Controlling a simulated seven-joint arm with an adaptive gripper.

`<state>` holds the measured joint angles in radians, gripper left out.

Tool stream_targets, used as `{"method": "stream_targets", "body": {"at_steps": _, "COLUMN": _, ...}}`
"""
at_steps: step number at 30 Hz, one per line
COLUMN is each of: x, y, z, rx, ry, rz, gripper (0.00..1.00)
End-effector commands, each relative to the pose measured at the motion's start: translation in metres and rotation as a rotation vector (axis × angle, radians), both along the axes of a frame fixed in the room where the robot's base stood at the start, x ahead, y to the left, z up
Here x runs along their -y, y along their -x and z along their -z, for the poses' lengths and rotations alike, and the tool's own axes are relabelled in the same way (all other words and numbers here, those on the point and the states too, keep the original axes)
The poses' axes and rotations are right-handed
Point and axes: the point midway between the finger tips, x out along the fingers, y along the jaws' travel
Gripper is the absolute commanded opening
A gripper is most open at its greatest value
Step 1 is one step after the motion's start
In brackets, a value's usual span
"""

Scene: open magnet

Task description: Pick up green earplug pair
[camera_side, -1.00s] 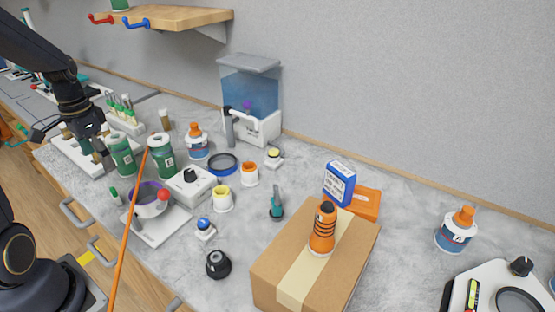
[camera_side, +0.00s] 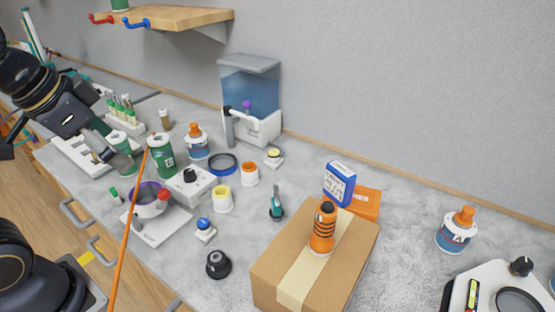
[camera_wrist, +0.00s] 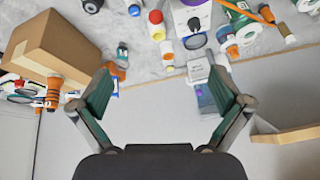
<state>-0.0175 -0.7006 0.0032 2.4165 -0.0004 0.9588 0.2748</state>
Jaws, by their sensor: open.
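I cannot identify a green earplug pair with certainty. A small green item with a pale end (camera_side: 115,194) lies near the counter's front edge in the side view; it is too small to tell what it is. My gripper (camera_side: 112,157) is at the left of the side view, above the counter and overlapping a green container. In the wrist view my gripper (camera_wrist: 165,92) has its two teal-padded fingers spread wide, with nothing between them but wall and counter edge.
Green containers (camera_side: 161,160) and a rack of tubes (camera_side: 121,110) stand close to my gripper. A water tank (camera_side: 249,95) stands by the wall. A cardboard box (camera_side: 275,262) bears an orange bottle (camera_side: 322,232). A wooden shelf (camera_side: 180,17) hangs above.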

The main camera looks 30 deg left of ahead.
Motion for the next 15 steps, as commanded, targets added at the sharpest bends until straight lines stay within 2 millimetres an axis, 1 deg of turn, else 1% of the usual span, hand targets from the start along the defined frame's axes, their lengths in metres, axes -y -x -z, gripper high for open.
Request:
{"method": "stream_targets", "body": {"at_steps": 1, "x": 0.006, "y": 0.008, "z": 0.007, "rx": 0.021, "ry": 0.033, "rz": -0.040, "gripper": 1.00}}
{"method": "stream_targets", "body": {"at_steps": 4, "x": 0.005, "y": 0.012, "z": 0.019, "rx": 0.015, "ry": 0.090, "rz": -0.156, "gripper": 1.00}}
{"method": "stream_targets", "body": {"at_steps": 7, "x": 0.005, "y": 0.009, "z": 0.018, "rx": 0.026, "ry": 0.119, "rz": -0.212, "gripper": 1.00}}
{"method": "stream_targets", "body": {"at_steps": 10, "x": 0.004, "y": 0.009, "z": 0.018, "rx": 0.026, "ry": 0.126, "rz": -0.226, "gripper": 1.00}}
{"method": "stream_targets", "body": {"at_steps": 11, "x": 0.004, "y": 0.009, "z": 0.018, "rx": 0.026, "ry": 0.126, "rz": -0.226, "gripper": 0.98}}
{"method": "stream_targets", "body": {"at_steps": 14, "x": 0.004, "y": 0.009, "z": 0.018, "rx": 0.026, "ry": 0.125, "rz": -0.226, "gripper": 0.88}}
{"method": "stream_targets", "body": {"at_steps": 15, "x": 0.004, "y": 0.009, "z": 0.018, "rx": 0.026, "ry": 0.125, "rz": -0.226, "gripper": 0.89}}
